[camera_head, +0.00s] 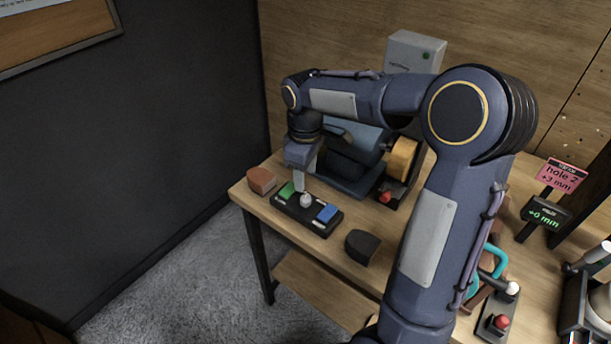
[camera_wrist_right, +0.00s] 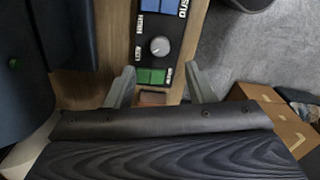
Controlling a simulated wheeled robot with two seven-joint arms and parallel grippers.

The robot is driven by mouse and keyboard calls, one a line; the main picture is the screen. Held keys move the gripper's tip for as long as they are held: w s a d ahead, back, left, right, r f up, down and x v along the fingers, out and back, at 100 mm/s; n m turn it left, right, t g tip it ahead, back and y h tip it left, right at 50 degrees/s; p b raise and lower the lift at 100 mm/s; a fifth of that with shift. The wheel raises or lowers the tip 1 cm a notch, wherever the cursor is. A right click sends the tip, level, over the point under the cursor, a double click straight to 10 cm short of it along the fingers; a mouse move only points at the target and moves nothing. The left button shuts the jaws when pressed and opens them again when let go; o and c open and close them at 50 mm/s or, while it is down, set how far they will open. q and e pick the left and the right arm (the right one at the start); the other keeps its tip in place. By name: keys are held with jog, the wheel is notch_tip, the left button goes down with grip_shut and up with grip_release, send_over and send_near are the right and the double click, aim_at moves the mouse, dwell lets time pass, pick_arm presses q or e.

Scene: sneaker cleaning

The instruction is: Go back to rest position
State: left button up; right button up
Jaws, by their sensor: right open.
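My right arm reaches over the workbench (camera_head: 335,250) in the head view. Its gripper (camera_head: 302,180) points down just above a black control box, close to the box's grey knob (camera_head: 306,200). The control box has a green button (camera_head: 287,190), the knob and a blue button (camera_head: 327,213). The knob (camera_wrist_right: 159,46), green button (camera_wrist_right: 151,76) and blue button (camera_wrist_right: 166,14) also show in the right wrist view. My left gripper is not in view.
A brown block (camera_head: 261,180) lies left of the box, a black block (camera_head: 362,246) to its right. A machine with a yellow wheel (camera_head: 401,158) stands behind. Signs (camera_head: 546,213) and a red-knobbed device (camera_head: 501,323) are at right. A cardboard box (camera_wrist_right: 273,117) sits on the floor.

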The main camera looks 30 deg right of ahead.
dwell(0.3)
jog(key=s+a+r+m+t+y, duration=0.1)
jog(key=s+a+m+t+y, duration=0.1)
jog(key=s, duration=0.9)
jog(key=s+a+r+m+t+y, duration=0.1)
jog(key=s+a+m+t, duration=0.2)
jog(key=s, duration=0.8)
jog(key=a+m, duration=0.2)
jog(key=m, duration=0.2)
jog(key=shift+s+a+r+t+y, duration=0.25)
jog(key=shift+a+t+y, duration=0.05)
jog(key=shift+y, duration=0.1)
